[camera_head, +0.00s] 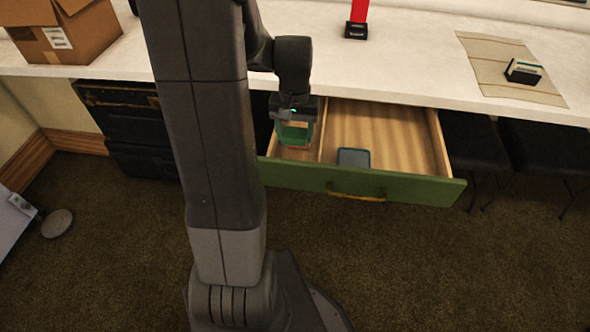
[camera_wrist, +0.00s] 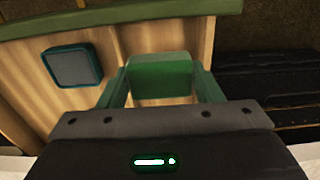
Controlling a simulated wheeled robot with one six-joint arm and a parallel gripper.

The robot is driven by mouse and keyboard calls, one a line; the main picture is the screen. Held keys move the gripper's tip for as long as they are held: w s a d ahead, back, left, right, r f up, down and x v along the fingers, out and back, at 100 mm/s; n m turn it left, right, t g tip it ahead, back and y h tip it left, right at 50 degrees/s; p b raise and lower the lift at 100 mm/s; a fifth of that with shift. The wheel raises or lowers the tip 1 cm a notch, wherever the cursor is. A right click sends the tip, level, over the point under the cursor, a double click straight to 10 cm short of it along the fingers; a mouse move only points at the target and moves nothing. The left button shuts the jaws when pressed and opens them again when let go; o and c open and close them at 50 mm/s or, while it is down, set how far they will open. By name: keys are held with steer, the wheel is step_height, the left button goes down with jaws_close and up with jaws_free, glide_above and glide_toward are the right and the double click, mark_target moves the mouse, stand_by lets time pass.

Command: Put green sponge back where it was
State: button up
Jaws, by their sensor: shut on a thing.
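My gripper (camera_head: 296,124) is shut on the green sponge (camera_wrist: 160,76), with one finger on each side of it in the wrist view. In the head view the sponge (camera_head: 292,135) is over the narrow left compartment of the open drawer (camera_head: 395,186). I cannot tell whether the sponge touches the compartment floor. My arm hides part of the drawer's left side in the head view.
A wooden divider splits the drawer. A blue-grey block with a teal edge (camera_head: 353,157) lies in the wider right compartment. On the white counter are a cardboard box (camera_head: 75,35), a red item in a black stand (camera_head: 357,18) and a card holder (camera_head: 524,70) on a mat.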

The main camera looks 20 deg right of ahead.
step_height(320, 180, down, 10)
steer(key=shift+r+b, duration=0.2)
steer(key=shift+b, duration=0.75)
steer(key=shift+f, duration=0.1)
steer(key=o, duration=1.3)
step_height(320, 180, up, 12)
steer(key=p, duration=0.2)
steer(key=shift+p, duration=0.3)
